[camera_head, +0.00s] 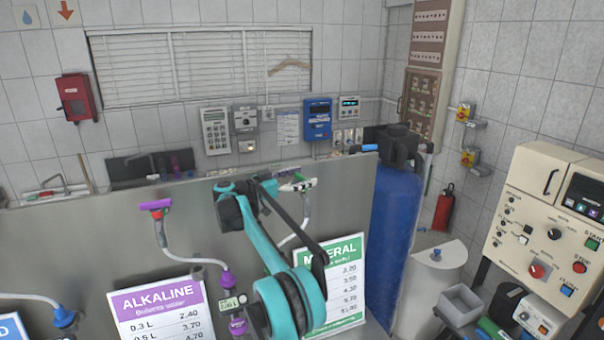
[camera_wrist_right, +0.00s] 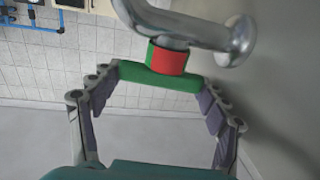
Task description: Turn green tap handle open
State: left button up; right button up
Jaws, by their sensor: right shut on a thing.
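The green tap handle (camera_wrist_right: 150,81) has a red collar (camera_wrist_right: 170,60) and sits under a bent metal pipe (camera_wrist_right: 175,25) in the right wrist view. My right gripper (camera_wrist_right: 160,82) is shut on the handle, with one finger at each end of the bar. In the head view the right gripper (camera_head: 285,184) is at the panel's top edge, above the green MINERAL sign (camera_head: 340,285), and my teal arm hides much of that tap. The handle's exact angle to the pipe is hard to tell. My left gripper is not in view.
A purple tap handle (camera_head: 155,205) stands to the left above the ALKALINE sign (camera_head: 163,313). The grey panel (camera_head: 100,225) spans behind the signs. A blue tank (camera_head: 395,240) stands right of the panel, and a control box (camera_head: 545,225) is at far right.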

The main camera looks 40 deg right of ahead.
jog(key=shift+r+m+g+y+p, duration=0.3)
jog(key=shift+m+g+p, duration=0.5)
jog(key=shift+g+p, duration=0.35)
jog(key=shift+s+g, duration=0.15)
jog(key=shift+g, duration=0.1)
jog(key=shift+f, duration=0.1)
jog(key=o, duration=1.1)
jog(key=shift+o, duration=0.5)
jog(key=shift+s+d, duration=0.1)
jog(key=shift+s, duration=0.05)
